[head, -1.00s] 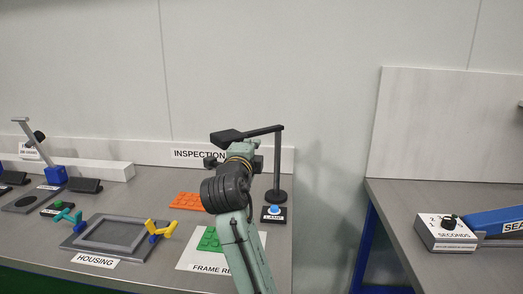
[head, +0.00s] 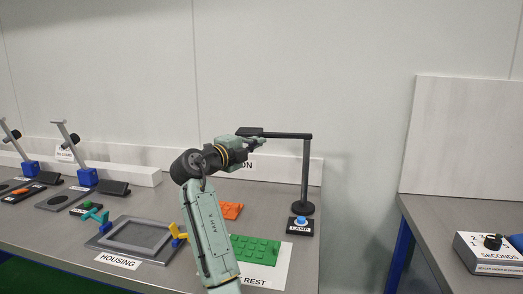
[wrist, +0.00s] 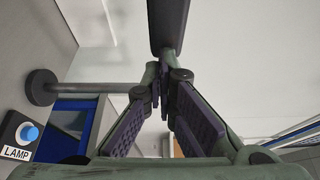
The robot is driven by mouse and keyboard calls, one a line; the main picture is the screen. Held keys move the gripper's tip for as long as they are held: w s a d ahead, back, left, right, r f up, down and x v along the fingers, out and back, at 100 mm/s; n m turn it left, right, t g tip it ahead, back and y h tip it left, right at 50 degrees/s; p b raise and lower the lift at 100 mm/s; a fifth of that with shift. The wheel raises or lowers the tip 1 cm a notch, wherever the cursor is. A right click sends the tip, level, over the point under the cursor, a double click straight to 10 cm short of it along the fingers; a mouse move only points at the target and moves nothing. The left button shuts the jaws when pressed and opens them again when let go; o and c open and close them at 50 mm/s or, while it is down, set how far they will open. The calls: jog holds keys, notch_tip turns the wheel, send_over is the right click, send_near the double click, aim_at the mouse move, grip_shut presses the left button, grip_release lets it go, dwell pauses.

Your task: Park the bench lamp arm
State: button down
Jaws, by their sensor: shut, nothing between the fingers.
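The bench lamp has a dark upright post (head: 306,175) on a round base at the bench's right end. Its arm (head: 288,136) reaches left from the post top to a flat dark lamp head (head: 249,131). My gripper (head: 262,143) is shut and empty, pointing right just below the lamp arm and near the head. In the wrist view, the shut fingertips (wrist: 161,75) are close to a dark lamp part (wrist: 168,25); I cannot tell whether they touch. The post (wrist: 95,87) lies sideways there. A blue button (head: 301,221) labelled LAMP stands before the base.
Below my arm are a grey housing frame (head: 117,250), a green studded plate (head: 257,250) on a FRAME REST sheet and an orange plate (head: 231,210). An inspection label is partly hidden behind my gripper. A gap separates this bench from the right bench (head: 440,235).

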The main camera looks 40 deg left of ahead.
jog(key=shift+w+a, duration=0.55)
jog(key=shift+a, duration=0.15)
jog(key=shift+d, duration=0.1)
